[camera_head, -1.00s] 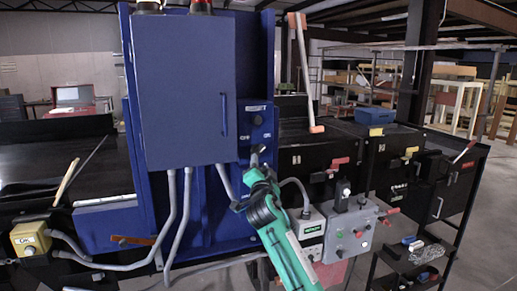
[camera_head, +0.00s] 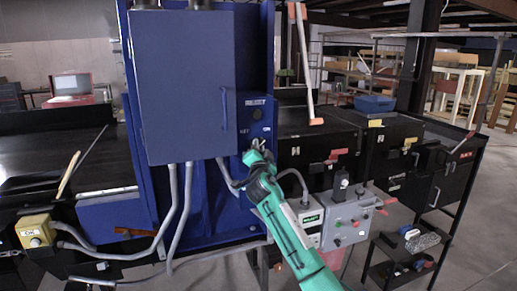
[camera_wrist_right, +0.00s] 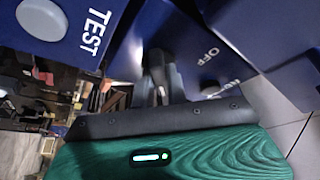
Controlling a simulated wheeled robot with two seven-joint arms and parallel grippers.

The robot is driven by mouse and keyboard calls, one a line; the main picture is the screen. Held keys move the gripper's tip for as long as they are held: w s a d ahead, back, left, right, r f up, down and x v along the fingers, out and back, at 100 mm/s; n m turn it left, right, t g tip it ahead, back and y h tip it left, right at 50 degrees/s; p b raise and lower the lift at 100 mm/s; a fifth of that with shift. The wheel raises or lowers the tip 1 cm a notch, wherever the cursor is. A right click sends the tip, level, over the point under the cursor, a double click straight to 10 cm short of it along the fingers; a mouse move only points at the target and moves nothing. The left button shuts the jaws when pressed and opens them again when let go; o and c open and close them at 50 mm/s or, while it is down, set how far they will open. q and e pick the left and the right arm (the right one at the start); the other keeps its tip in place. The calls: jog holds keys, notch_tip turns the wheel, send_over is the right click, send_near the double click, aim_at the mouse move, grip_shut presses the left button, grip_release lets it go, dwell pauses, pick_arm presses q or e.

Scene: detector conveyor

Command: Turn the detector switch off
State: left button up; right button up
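The detector's blue control panel (camera_head: 262,128) stands right of the blue cabinet door in the head view. Its RESET label and a dark round button (camera_head: 257,114) are above my right gripper (camera_head: 258,146), whose tip is at the lower panel. The wrist view shows the dark fingers (camera_wrist_right: 163,75) close against a blue face with the word OFF (camera_wrist_right: 208,52) and a partly hidden second label. The switch itself is mostly hidden by the fingers, and I cannot tell whether they grip it. A grey round TEST button (camera_wrist_right: 42,18) is at the upper left. My left gripper is not in view.
A grey control box (camera_head: 350,222) with coloured knobs sits close right of my right arm. Grey conduits (camera_head: 180,205) hang below the cabinet door (camera_head: 185,85). A yellow button box (camera_head: 35,230) is at lower left. Open floor lies at far right.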

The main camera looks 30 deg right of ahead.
jog(key=shift+f, duration=0.1)
grip_shut()
jog(key=shift+s+d+n+t+y+p, duration=0.1)
jog(key=shift+n+t+y, duration=0.35)
jog(key=shift+n+y, duration=2.65)
jog(key=shift+w+d+n+t+y+p, duration=0.15)
jog(key=shift+n+t+y, duration=0.55)
jog(key=shift+n, duration=4.65)
jog(key=shift+s+d+n+t+y+p, duration=0.2)
jog(key=shift+n+y, duration=1.9)
jog(key=shift+n, duration=2.15)
jog(key=shift+a, duration=0.15)
jog(key=o, duration=0.8)
grip_release()
